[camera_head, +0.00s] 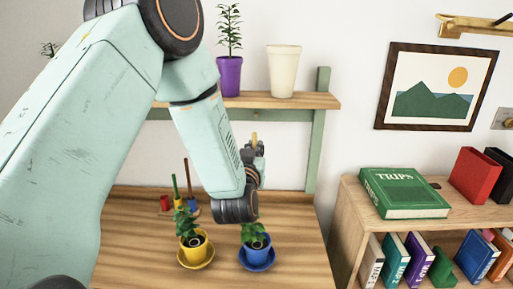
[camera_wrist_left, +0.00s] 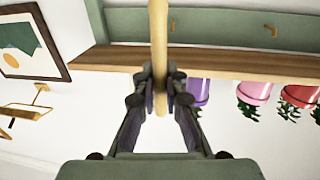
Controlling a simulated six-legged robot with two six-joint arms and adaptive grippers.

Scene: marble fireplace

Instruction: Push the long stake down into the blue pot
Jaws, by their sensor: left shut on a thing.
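The blue pot (camera_head: 257,254) holds a small green plant and stands on a blue saucer on the wooden table. My left gripper (camera_head: 257,150) is above and behind it, partly hidden by my own arm. It is shut on a light wooden stake (camera_head: 254,137), whose top shows just above the fingers in the head view. In the left wrist view the stake (camera_wrist_left: 158,35) runs between the fingertips of the left gripper (camera_wrist_left: 160,88). Its lower end is hidden in the head view, and it appears apart from the pot. My right gripper is not in view.
A yellow pot (camera_head: 195,250) with a plant stands left of the blue pot. Behind it are upright sticks with coloured holders (camera_head: 192,203). A wall shelf (camera_head: 300,100) bears a purple pot (camera_head: 229,77) and a cream pot (camera_head: 283,72). A bookcase (camera_head: 345,215) stands at right.

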